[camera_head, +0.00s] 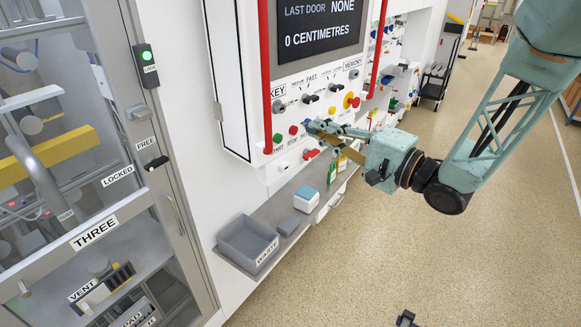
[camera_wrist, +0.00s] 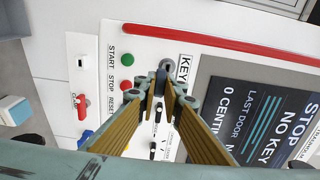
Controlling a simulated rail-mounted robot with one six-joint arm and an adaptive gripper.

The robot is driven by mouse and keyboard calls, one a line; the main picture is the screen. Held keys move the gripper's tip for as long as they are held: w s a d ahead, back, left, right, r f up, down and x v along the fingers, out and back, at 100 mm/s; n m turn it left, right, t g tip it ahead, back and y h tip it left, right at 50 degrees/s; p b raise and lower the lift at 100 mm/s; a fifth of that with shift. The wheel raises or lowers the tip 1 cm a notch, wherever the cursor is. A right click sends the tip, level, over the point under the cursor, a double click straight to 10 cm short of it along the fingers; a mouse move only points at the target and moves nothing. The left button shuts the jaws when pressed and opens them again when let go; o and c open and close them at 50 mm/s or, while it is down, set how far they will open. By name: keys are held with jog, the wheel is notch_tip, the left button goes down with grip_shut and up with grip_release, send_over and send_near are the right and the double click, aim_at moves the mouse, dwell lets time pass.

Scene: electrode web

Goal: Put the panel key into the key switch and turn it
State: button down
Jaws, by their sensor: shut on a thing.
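My gripper (camera_head: 318,128) is in front of the control panel, below and to the right of the key switch (camera_head: 279,106) in the head view. The switch is a grey round fitting by the KEY label. In the wrist view my gripper (camera_wrist: 160,88) has its fingertips close together on a small dark piece, which seems to be the panel key (camera_wrist: 160,80). The fingers hide most of it. The key switch (camera_wrist: 167,66) shows just beyond the fingertips. In the head view the tips look apart from the switch; I cannot tell the exact gap.
Green and red START and STOP buttons (camera_wrist: 127,59) sit beside the fingertips. A red rail (camera_head: 265,75) runs along the panel edge. Black selector knobs and a red-and-yellow button (camera_head: 351,100) lie to the right. A grey WASTE bin (camera_head: 228,241) stands on the shelf below.

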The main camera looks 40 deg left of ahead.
jog(key=shift+s+r+p, duration=0.1)
jog(key=shift+r+p, duration=0.35)
jog(key=shift+r, duration=0.45)
jog(key=shift+a, duration=0.25)
jog(key=shift+w+a+p, duration=0.2)
jog(key=shift+a+p, duration=0.3)
jog(key=shift+a, duration=2.1)
jog(key=shift+a+p, duration=0.55)
jog(key=shift+a, duration=1.1)
dwell(1.7)
jog(key=c, duration=2.7)
grip_release()
